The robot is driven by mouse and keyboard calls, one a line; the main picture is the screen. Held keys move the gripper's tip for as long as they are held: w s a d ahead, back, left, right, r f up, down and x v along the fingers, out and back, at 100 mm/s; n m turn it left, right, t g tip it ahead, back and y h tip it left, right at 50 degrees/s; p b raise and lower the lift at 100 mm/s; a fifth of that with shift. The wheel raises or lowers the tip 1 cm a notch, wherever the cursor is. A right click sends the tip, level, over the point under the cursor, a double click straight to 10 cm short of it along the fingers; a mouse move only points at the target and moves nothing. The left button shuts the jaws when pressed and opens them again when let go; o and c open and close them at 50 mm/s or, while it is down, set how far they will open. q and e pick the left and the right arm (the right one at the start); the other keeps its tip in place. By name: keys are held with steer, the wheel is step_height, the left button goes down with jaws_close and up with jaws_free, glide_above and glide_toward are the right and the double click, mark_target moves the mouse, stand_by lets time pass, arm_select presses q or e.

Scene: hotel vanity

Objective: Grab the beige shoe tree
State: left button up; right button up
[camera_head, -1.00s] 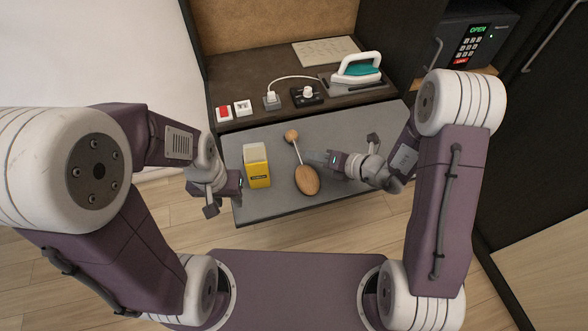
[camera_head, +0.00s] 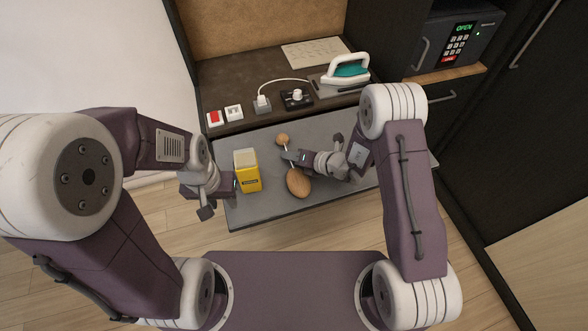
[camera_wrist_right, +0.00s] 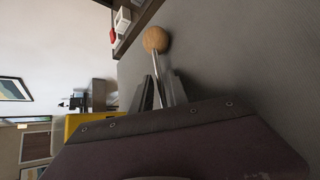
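The shoe tree has a wooden foot piece (camera_head: 298,183), a thin metal rod and a wooden ball (camera_head: 283,139). It lies on the grey surface in the middle of the head view. My right gripper (camera_head: 288,156) is at the rod, between the ball and the foot piece, and hides part of the rod. In the right wrist view the ball (camera_wrist_right: 156,40) lies beyond the fingers, and the rod runs down between them. Whether they press on it is not clear. My left gripper (camera_head: 232,186) is left of the yellow box; its fingers are hard to make out.
A yellow box (camera_head: 248,178) stands left of the shoe tree on the grey surface (camera_head: 268,205). Behind are a red switch (camera_head: 215,118), a white switch (camera_head: 233,112), a plug (camera_head: 262,103) and a teal iron (camera_head: 348,70). A safe (camera_head: 455,45) is at the back right.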

jaws_close()
stand_by(1.4)
